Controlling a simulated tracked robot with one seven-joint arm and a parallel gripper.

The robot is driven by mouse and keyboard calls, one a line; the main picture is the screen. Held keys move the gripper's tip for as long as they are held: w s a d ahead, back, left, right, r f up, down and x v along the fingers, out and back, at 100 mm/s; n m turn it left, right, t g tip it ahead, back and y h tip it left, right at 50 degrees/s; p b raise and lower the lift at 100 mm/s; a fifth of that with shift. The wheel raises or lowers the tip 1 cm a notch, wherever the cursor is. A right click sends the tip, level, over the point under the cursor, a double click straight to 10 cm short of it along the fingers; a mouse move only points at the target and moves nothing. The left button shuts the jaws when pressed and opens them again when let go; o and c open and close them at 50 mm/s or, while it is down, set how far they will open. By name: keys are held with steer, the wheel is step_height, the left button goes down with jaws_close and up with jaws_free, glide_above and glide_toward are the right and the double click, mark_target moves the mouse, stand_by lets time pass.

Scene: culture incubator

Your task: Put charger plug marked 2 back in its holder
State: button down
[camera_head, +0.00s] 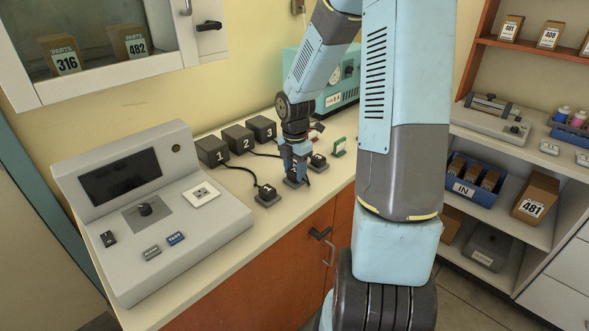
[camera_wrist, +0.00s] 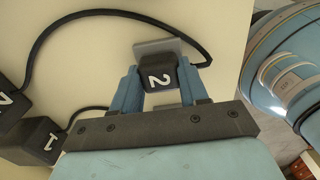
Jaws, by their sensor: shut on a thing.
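The black plug marked 2 (camera_wrist: 158,75) sits between the two blue fingers of my gripper (camera_wrist: 160,88) in the wrist view, and the fingers are shut on it. A grey holder plate (camera_wrist: 152,46) shows just behind the plug. I cannot tell whether the plug is seated in it or just above it. The cable loops from the plug toward the charger box marked 2 (camera_wrist: 8,108). In the head view my gripper (camera_head: 295,174) points down at the counter's front part, between two other plugs, and mostly hides plug 2.
Another plug on a grey holder (camera_head: 267,196) stands left of my gripper, and one (camera_head: 318,160) stands close on its right. Charger boxes 1 (camera_head: 212,151), 2 (camera_head: 238,139) and 3 (camera_head: 262,128) line the back. A grey console (camera_head: 150,215) fills the counter's left. Cables cross the counter.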

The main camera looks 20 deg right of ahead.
steer(key=shift+f, duration=0.15)
steer(key=c, duration=0.5)
jaws_free()
step_height(320, 180, up, 14)
steer(key=shift+f, duration=0.2)
stand_by(0.5)
steer(key=s+a+r+m+t, duration=0.2)
steer(key=s+r+m, duration=0.4)
steer(key=s+m, duration=0.5)
steer(key=s+a+r+m+t, duration=0.3)
steer(key=s+r+m, duration=0.4)
steer(key=s+m, duration=0.4)
steer(key=shift+s+a+t, duration=0.3)
steer(key=shift+a, duration=0.3)
